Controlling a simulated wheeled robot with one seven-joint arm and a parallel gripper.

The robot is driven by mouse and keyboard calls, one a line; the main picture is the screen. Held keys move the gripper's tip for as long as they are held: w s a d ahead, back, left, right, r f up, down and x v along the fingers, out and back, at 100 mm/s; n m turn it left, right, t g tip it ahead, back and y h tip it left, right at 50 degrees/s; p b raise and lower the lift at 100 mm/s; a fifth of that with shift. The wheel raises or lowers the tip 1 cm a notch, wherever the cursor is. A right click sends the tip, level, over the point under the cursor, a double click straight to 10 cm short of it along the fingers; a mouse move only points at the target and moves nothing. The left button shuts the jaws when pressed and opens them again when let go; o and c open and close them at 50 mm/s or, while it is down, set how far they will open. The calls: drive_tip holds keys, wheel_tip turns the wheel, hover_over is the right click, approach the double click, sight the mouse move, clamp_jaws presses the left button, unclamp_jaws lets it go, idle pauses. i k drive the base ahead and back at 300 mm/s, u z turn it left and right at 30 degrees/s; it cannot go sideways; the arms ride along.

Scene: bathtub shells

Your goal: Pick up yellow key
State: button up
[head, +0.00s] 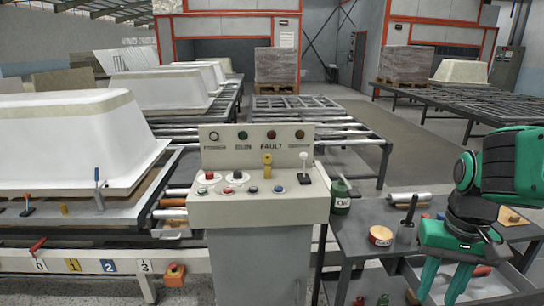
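The yellow key (267,166) stands upright in the sloped top of the grey control console (270,222), near its middle, below the word FAULT. My gripper (437,296) is at the lower right, in front of the grey side table, pointing down. Its two green fingers are spread apart, with nothing visible between them. It is well to the right of the yellow key and lower in the picture, not touching it.
A small lever (304,169) and several buttons surround the key. A green oil can (341,196) stands just right of the console. White tub shells (75,140) fill the left.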

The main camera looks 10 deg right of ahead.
sight(267, 159)
drive_tip(key=u, duration=0.05)
drive_tip(key=i, duration=1.3)
drive_tip(key=u, duration=0.05)
